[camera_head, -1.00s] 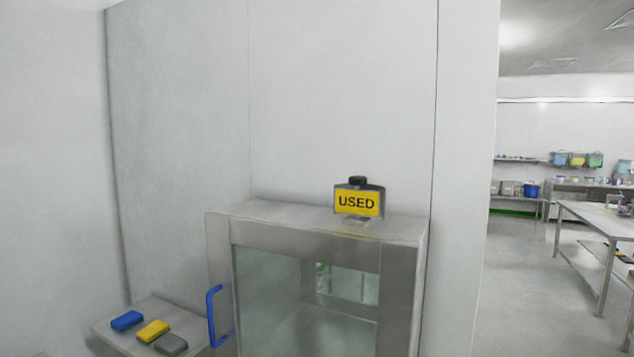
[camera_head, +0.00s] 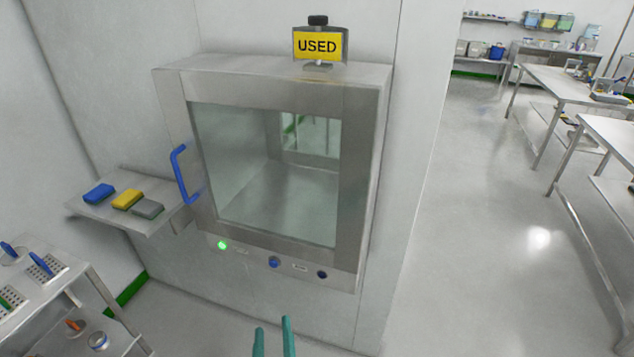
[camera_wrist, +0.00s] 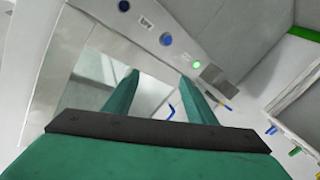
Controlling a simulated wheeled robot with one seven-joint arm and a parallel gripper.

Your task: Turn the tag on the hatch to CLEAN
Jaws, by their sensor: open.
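The tag (camera_head: 318,45) stands on top of the steel hatch (camera_head: 365,110), near its right end. Its yellow face reads USED, and it has a black knob on top and a small stand below. The hatch has a glass door with a blue handle (camera_head: 184,175) at its left; the door looks shut. My gripper (camera_head: 272,330) is at the bottom of the head view, in front of and below the hatch, with its two green fingers apart and nothing between them. In the wrist view my gripper (camera_wrist: 160,80) is open towards the hatch front; the tag is not seen there.
A side shelf (camera_head: 165,216) left of the hatch holds a blue, a yellow and a grey block. A green lamp (camera_head: 222,245) and blue buttons (camera_head: 273,262) sit below the door. A rack (camera_head: 70,290) stands at lower left. Floor to the right is open, with steel tables (camera_head: 560,85) beyond.

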